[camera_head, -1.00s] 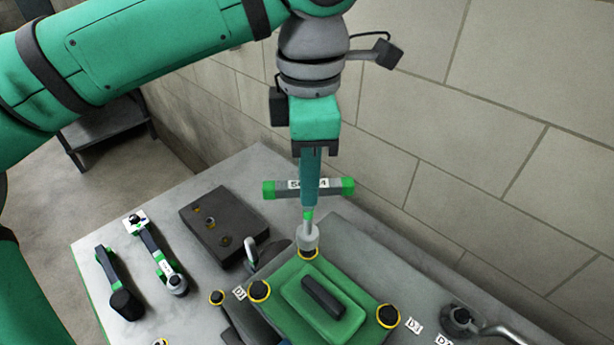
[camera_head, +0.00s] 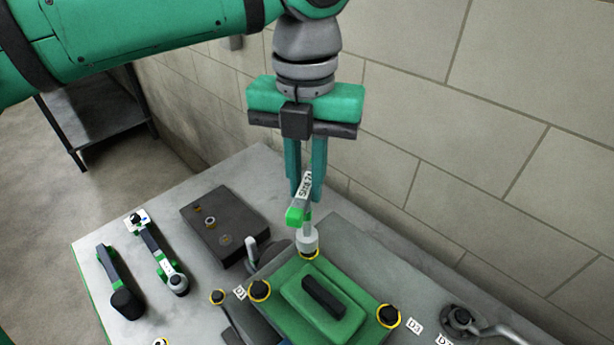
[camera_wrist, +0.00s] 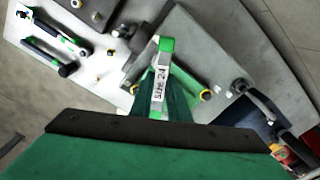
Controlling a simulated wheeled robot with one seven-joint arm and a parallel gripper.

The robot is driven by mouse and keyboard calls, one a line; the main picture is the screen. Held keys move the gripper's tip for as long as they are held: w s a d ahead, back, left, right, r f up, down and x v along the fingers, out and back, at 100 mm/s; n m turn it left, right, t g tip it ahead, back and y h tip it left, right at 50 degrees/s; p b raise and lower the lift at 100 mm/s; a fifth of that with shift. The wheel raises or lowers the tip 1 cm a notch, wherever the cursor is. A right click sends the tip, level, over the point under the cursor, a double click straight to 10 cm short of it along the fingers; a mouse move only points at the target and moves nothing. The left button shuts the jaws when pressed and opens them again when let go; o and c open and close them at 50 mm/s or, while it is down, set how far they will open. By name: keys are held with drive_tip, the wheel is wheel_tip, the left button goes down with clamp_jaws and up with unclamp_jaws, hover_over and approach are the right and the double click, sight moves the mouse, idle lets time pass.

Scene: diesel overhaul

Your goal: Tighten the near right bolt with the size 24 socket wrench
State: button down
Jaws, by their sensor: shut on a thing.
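My gripper (camera_head: 304,190) points down and is shut on the size 24 socket wrench (camera_head: 296,215). The wrench has a grey handle with green ends and a white "SIZE 24" label, which also shows in the wrist view (camera_wrist: 160,85). Its pale socket (camera_head: 307,240) is upright over the back bolt (camera_head: 310,254) of the green cover (camera_head: 285,272), hiding most of that bolt except its yellow ring. Two other yellow-ringed dark bolts show on the cover, one at left (camera_head: 259,290) and one at right (camera_head: 388,315). The cover's near corner is out of the head view.
Two more wrenches, one at far left (camera_head: 118,285) and one beside it (camera_head: 158,255), lie on the grey table (camera_head: 215,300). A dark block (camera_head: 225,225) with small fittings lies behind them. A metal pipe (camera_head: 500,330) is at right. The wall stands close behind.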

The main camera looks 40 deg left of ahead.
drive_tip(key=shift+w+d+r+y, duration=0.1)
drive_tip(key=shift+d+r+y, duration=0.1)
drive_tip(key=shift+r+y, duration=0.15)
drive_tip(key=shift+s+d, duration=0.2)
drive_tip(key=shift+d, duration=0.1)
drive_tip(key=shift+s+a+r, duration=0.1)
drive_tip(key=shift+a, duration=0.05)
idle(0.4)
drive_tip(key=shift+w, duration=0.2)
